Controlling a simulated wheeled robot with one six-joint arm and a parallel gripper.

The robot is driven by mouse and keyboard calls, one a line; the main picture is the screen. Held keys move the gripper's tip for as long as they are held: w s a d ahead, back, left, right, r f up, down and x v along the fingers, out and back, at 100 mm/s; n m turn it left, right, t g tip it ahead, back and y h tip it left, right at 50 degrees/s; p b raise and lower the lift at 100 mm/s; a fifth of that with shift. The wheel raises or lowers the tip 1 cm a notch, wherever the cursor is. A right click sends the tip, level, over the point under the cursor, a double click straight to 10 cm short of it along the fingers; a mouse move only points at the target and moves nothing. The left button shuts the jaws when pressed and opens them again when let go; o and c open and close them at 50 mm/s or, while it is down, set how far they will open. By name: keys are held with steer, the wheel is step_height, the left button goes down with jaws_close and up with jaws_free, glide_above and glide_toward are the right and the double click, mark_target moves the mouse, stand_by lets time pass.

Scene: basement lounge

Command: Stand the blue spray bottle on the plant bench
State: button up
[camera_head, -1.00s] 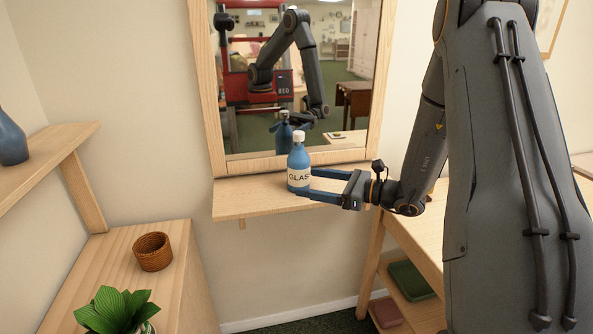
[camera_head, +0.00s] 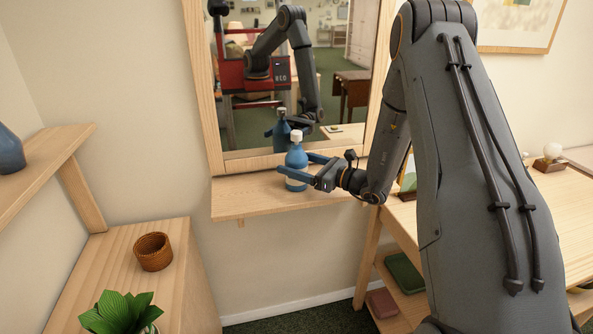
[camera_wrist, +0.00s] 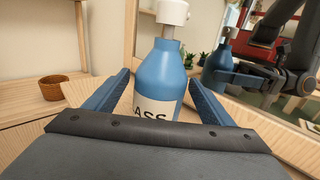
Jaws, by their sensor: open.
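The blue spray bottle (camera_head: 296,159), with a white cap and a pale label, stands upright on the narrow wooden shelf (camera_head: 240,201) under the mirror. My gripper (camera_head: 294,165) is level with it, its blue fingers reaching in from the right and hiding part of the label. In the wrist view the bottle (camera_wrist: 162,72) stands between the two open fingers (camera_wrist: 159,82), with a gap showing on each side. Its lower part is hidden behind my gripper's body. The wooden bench (camera_head: 187,250) at lower left, holding a leafy green plant (camera_head: 118,312), appears to be the plant bench.
A woven brown basket (camera_head: 153,251) sits on that bench, with bare wood around it. A wall shelf (camera_head: 50,158) with a blue vase (camera_head: 9,150) juts out above. The mirror (camera_head: 345,100) behind the bottle reflects my arm. A wooden desk (camera_head: 500,225) stands right.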

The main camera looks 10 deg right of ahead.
steer(key=c, duration=1.8)
steer(key=shift+r, duration=0.15)
